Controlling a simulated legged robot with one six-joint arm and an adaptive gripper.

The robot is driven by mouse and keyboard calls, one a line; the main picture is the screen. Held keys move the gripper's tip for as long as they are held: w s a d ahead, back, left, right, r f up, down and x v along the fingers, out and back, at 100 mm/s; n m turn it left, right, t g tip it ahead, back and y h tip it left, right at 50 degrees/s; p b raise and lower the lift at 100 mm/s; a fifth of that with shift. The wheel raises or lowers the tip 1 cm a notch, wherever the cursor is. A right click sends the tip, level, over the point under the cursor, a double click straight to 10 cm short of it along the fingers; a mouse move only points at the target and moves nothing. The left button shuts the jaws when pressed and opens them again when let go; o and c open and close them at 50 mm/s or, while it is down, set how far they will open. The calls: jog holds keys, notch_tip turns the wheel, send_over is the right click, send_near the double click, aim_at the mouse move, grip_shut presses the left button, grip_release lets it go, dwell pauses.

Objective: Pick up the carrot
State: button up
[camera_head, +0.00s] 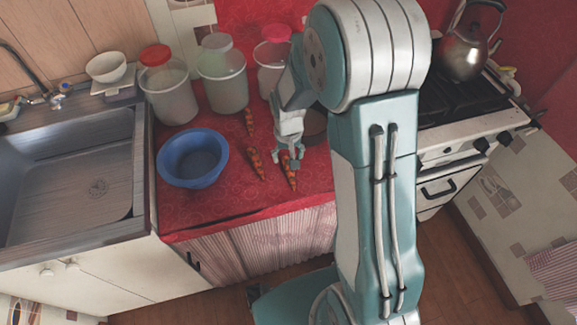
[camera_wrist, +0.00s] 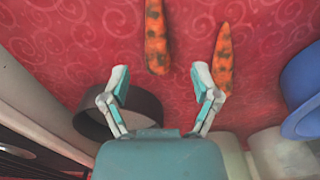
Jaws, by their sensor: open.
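Three orange carrots with dark patches lie on the red counter. The front right carrot (camera_head: 289,172) is by my gripper (camera_head: 288,162), which partly covers it. The middle carrot (camera_head: 256,164) lies left of my gripper, and the back carrot (camera_head: 249,122) lies nearer the jars. In the wrist view my gripper (camera_wrist: 161,78) is open and empty. One carrot (camera_wrist: 156,38) lies ahead of the gap between the fingers. Another carrot (camera_wrist: 223,60) is beside the right fingertip. The height of my fingers above the counter is hard to tell.
A blue bowl (camera_head: 193,158) stands left of the carrots. Lidded jars (camera_head: 168,92) stand behind. A dark round pot (camera_head: 315,124) is close behind my gripper and shows in the wrist view (camera_wrist: 143,103). The sink (camera_head: 75,170) is at left, the stove (camera_head: 455,110) at right.

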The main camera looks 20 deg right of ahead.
aim_at(291, 172)
jog(key=f, duration=0.4)
jog(key=w+f, duration=0.1)
jog(key=shift+d+f, duration=0.3)
jog(key=shift+f, duration=0.1)
grip_shut()
